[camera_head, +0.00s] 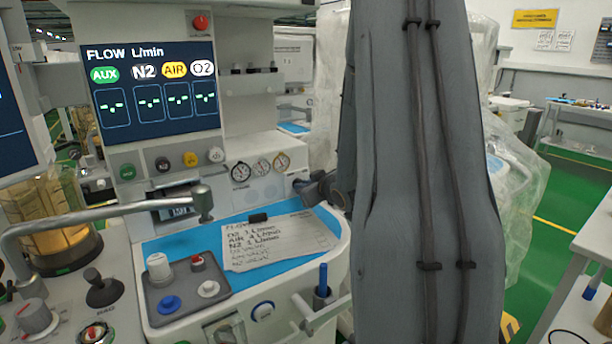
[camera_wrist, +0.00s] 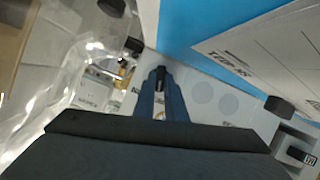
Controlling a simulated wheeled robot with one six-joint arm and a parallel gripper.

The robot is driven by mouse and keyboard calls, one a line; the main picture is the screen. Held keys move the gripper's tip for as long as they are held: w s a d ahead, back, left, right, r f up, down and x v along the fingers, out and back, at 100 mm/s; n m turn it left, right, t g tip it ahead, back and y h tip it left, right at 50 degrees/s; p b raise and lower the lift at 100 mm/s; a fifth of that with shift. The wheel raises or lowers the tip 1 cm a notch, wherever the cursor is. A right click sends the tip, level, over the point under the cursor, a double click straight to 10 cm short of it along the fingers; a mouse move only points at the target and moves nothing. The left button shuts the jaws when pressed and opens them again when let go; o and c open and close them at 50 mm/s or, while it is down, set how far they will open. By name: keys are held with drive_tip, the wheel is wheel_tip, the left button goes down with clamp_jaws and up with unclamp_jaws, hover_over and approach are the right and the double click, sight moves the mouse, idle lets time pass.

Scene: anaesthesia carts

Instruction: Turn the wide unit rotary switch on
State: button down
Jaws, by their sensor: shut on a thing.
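The wide unit (camera_head: 232,150) is the white cart with the flow screen, at the left and middle of the head view. My gripper (camera_head: 308,186) is at its front panel, just right of the round gauges. In the wrist view my gripper (camera_wrist: 161,84) has its two blue-grey fingers closed around a small black knob, which I take to be the rotary switch (camera_wrist: 160,76). My fingers and arm hide most of the switch, so I cannot tell its exact angle.
A blue work surface with a handwritten paper (camera_head: 280,242) lies below the panel. A grey tray of knobs (camera_head: 188,290) and a bent metal arm (camera_head: 100,216) are at the left. Plastic-wrapped equipment (camera_head: 515,170) stands behind my arm. Green floor is open at the right.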

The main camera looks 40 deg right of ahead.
drive_tip(key=m+y+p, duration=0.1)
drive_tip(key=p, duration=0.1)
drive_tip(key=m+p, duration=0.1)
drive_tip(key=p, duration=0.2)
drive_tip(key=m+y+p, duration=0.1)
drive_tip(key=p, duration=0.2)
drive_tip(key=shift+s+d+r+y, duration=0.1)
drive_tip(key=shift+d+r+y, duration=0.2)
drive_tip(key=shift+d, duration=0.05)
drive_tip(key=m+p, duration=0.1)
drive_tip(key=m+y+p, duration=0.1)
drive_tip(key=p, duration=0.1)
drive_tip(key=m+y+p, duration=0.1)
drive_tip(key=shift+d+f+m+t+p, duration=0.2)
drive_tip(key=shift+f+m+t+p, duration=0.1)
drive_tip(key=shift+t+p, duration=0.1)
drive_tip(key=c, duration=1.8)
unclamp_jaws()
drive_tip(key=shift+b+v, duration=0.7)
drive_tip(key=shift+v, duration=3.15)
drive_tip(key=shift+d, duration=0.15)
